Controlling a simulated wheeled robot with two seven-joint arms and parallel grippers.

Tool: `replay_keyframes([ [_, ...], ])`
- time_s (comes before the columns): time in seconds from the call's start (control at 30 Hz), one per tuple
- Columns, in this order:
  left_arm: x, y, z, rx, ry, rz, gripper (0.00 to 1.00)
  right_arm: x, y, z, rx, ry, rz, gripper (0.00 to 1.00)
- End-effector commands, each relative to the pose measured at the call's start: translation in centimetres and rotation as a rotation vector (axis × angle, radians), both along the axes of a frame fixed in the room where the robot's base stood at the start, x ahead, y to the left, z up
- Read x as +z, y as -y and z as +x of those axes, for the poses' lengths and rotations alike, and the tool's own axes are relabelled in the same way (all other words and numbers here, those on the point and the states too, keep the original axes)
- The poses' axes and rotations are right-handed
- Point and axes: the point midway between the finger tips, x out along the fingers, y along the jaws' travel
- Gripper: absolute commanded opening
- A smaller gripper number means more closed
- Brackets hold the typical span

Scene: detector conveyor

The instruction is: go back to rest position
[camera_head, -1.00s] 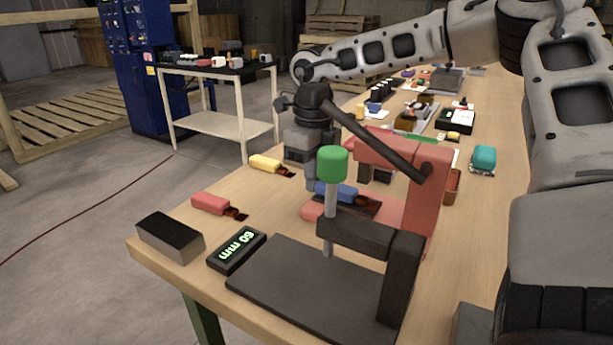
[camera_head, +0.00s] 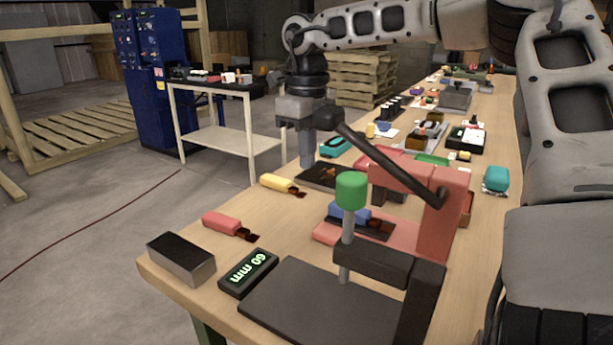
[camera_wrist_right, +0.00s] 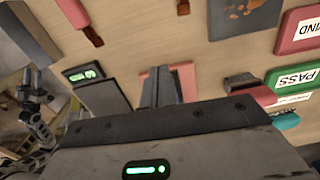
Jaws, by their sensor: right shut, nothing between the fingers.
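My right gripper (camera_head: 307,165) hangs fingers down in the head view, behind the red press and near the table's far left edge. It is shut and holds nothing; its closed fingers also show in the right wrist view (camera_wrist_right: 163,82). In the head view it overlaps the left edge of a dark plate with brown stains (camera_head: 340,177); I cannot tell its exact height above the table. My right arm (camera_head: 385,25) reaches in from the right, raised over the table.
The red press with a green knob (camera_head: 352,190) and black base (camera_head: 320,308) stands in front. Nearby are a 60 mm display (camera_head: 248,272), a metal block (camera_head: 180,258), a red-handled tool (camera_head: 228,225) and a yellow-handled tool (camera_head: 281,184). A white cart (camera_head: 217,133) stands beyond the table (camera_head: 300,222).

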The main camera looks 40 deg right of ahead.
Motion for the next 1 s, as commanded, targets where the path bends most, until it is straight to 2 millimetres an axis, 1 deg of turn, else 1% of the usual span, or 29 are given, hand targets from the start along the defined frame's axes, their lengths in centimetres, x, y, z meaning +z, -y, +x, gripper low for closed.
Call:
replay_keyframes([
  [0.03,0.0,0.0,0.0,-0.001,-0.004,0.001,0.36,0.8,0.0,0.0,-0.001,0.001,-0.001,0.0],
  [0.2,-0.2,0.0,-0.1,0.0,-0.011,0.002,0.36,2.0,0.0,0.0,0.0,-0.001,-0.001,0.0],
  [0.6,-0.1,-0.1,0.2,0.001,-0.002,0.002,0.36,2.0,0.0,0.0,0.0,-0.001,0.001,0.0],
  [0.67,-0.1,-0.1,0.3,0.002,-0.001,0.003,0.36,1.7,0.0,0.0,0.0,-0.002,0.001,0.0],
  [0.77,-0.3,-0.1,0.3,0.002,0.0,0.003,0.36,0.6,0.0,0.0,0.0,-0.004,0.002,0.0],
  [0.87,-0.5,-0.1,0.3,0.002,0.001,0.004,0.36,-1.1,0.0,-0.1,0.001,-0.005,0.002,0.0],
  [1.0,-0.6,-0.1,0.3,0.002,0.005,0.004,0.36,-4.0,0.0,-0.1,0.0,-0.005,0.002,0.0],
])
